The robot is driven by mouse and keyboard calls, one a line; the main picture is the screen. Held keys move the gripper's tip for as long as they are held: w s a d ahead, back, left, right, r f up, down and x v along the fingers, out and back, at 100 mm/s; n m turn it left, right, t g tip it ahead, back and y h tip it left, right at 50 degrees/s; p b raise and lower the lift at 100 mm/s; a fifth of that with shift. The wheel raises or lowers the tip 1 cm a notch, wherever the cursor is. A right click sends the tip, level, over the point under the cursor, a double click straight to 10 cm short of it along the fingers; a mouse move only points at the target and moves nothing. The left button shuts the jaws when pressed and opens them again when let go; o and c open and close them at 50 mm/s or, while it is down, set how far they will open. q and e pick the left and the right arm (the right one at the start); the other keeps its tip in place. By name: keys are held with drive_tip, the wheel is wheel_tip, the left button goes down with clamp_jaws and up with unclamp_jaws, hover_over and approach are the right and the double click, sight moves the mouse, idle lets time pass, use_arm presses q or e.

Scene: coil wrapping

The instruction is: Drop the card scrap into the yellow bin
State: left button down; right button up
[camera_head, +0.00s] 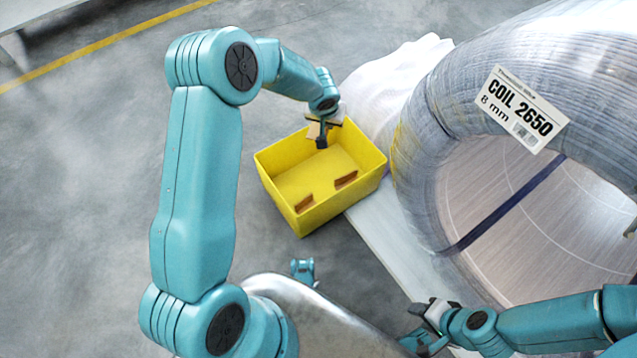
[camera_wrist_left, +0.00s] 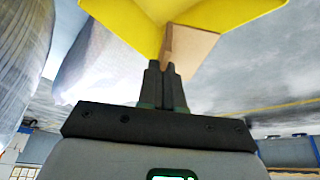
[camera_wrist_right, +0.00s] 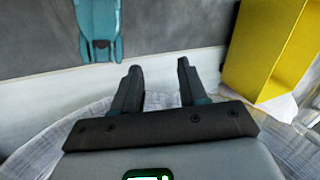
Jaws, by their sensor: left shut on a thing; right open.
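The yellow bin (camera_head: 290,215) stands beside the wrapped coil, with two brown pieces (camera_head: 346,180) lying inside on its floor. My left gripper (camera_head: 321,143) is over the far part of the bin and shut on the card scrap (camera_head: 313,131). In the left wrist view the tan card scrap (camera_wrist_left: 193,50) sticks up from between the closed fingertips (camera_wrist_left: 167,66), with the yellow bin (camera_wrist_left: 225,12) behind it. My right gripper (camera_head: 425,345) is low near the bottom of the head view. In the right wrist view its fingers (camera_wrist_right: 155,72) are apart with nothing between them.
A large wrapped coil (camera_head: 440,110) with a label (camera_head: 521,108) fills the right side on a pale platform (camera_head: 375,240). White film (camera_head: 385,85) lies behind the bin. The yellow bin (camera_wrist_right: 275,45) also shows in the right wrist view. Grey floor at the left is clear.

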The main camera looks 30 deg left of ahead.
use_arm(q)
wheel_tip(320, 180, down, 17)
drive_tip(key=a+b, duration=0.2)
drive_tip(key=b, duration=0.1)
drive_tip(key=shift+s+a+r+n+y, duration=0.15)
drive_tip(key=shift+s+a+n+y, duration=0.1)
drive_tip(key=shift+a+n+y, duration=0.1)
use_arm(e)
drive_tip(key=shift+t, duration=0.4)
drive_tip(key=f, duration=0.1)
drive_tip(key=w+f, duration=0.1)
drive_tip(key=f, duration=0.1)
drive_tip(key=d+f, duration=0.1)
drive_tip(key=shift+w+f, duration=0.15)
drive_tip(key=shift+w, duration=0.25)
use_arm(q)
drive_tip(key=c, duration=1.2)
unclamp_jaws()
